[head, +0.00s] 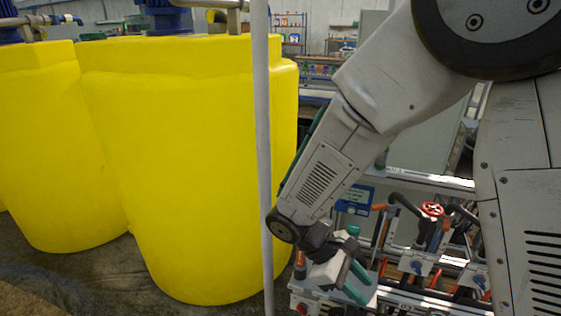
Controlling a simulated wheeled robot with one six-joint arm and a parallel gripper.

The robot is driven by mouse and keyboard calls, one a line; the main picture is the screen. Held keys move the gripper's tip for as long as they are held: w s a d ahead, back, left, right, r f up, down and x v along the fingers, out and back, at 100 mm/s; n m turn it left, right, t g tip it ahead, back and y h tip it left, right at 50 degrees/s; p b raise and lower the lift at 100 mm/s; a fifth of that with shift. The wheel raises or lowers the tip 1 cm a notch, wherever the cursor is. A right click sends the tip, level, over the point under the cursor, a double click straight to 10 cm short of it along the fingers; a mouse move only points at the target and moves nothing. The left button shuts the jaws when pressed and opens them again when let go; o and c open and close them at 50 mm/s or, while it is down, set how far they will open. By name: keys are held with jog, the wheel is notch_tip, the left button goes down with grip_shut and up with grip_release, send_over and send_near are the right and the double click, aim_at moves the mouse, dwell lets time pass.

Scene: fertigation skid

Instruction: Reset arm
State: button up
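My arm reaches down from the upper right of the head view, with its wrist bent toward the lower middle. My gripper (357,283) is at the low end of the arm, in front of the left part of the skid's pipework. It has green finger parts, but they are small and partly overlapped, so I cannot tell how far apart they are. I see no object clearly held in it.
Large yellow tanks (180,160) fill the left side. A thin grey upright pole (262,130) stands just left of my wrist. The skid (440,260) has valves, pipes and a red handwheel (432,209) at the lower right.

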jog(key=s+d+r+m+t+y, duration=0.2)
jog(key=s+d+r+m+y, duration=0.2)
jog(key=r, duration=0.5)
jog(key=s+d+r+m+t+y, duration=0.2)
jog(key=s+d+r+m+y, duration=0.2)
jog(key=r, duration=0.6)
jog(key=s+d+m, duration=0.2)
jog(key=s+m, duration=0.1)
jog(key=s, duration=0.1)
jog(key=shift+d+r+m+t+y, duration=0.15)
jog(key=shift+d+m+t+y, duration=0.15)
jog(key=shift+m+t+y, duration=0.1)
jog(key=shift+o, duration=0.4)
jog(key=shift+s+d, duration=0.1)
jog(key=shift+d, duration=0.05)
